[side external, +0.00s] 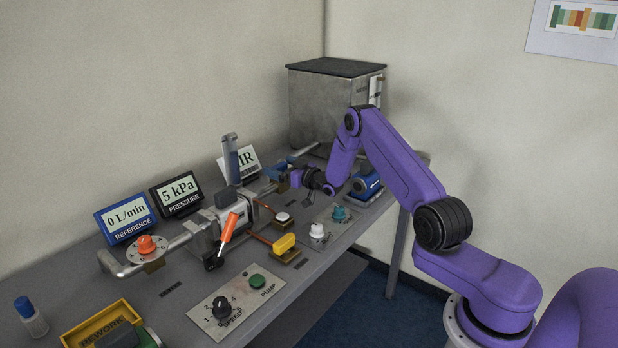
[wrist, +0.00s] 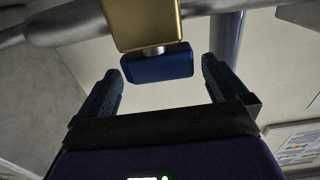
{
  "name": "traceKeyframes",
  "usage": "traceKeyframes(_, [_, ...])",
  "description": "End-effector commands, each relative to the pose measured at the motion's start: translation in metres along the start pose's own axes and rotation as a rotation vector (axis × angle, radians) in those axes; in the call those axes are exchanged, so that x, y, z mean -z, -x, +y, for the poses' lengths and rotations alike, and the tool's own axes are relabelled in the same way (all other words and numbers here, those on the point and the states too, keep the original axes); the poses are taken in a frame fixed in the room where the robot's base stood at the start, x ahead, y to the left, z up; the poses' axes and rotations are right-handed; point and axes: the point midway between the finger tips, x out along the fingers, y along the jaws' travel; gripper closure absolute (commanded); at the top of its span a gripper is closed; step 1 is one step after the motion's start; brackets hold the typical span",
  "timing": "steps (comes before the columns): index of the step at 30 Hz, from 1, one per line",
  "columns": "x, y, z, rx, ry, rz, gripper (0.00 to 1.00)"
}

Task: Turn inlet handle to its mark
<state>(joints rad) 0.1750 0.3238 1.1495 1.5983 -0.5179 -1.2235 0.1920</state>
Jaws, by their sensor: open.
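A blue handle (wrist: 158,66) on a short metal stem under a brass valve body (wrist: 143,22) shows in the wrist view. I take it as the inlet handle; no label or mark is readable there. My gripper (wrist: 160,82) is open, with one finger on each side of the blue handle and visible gaps between. In the side external view my gripper (side external: 289,174) is low by the far end of the pipework, and its fingers and the handle are too small and overlapped to tell apart.
A teal knob (side external: 339,213) and white knob (side external: 317,231) stand near the front edge. A metal tank (side external: 325,105) stands behind.

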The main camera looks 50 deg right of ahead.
Motion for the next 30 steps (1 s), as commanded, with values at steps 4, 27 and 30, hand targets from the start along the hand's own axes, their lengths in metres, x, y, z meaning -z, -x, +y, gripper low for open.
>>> traceKeyframes(4, [0.000, 0.022, 0.001, -0.002, -0.001, -0.002, 0.00])
traceKeyframes(27, [0.000, 0.147, 0.001, -0.003, -0.001, -0.001, 0.00])
traceKeyframes(30, [0.000, 0.155, 0.000, -0.002, 0.001, 0.000, 0.00])
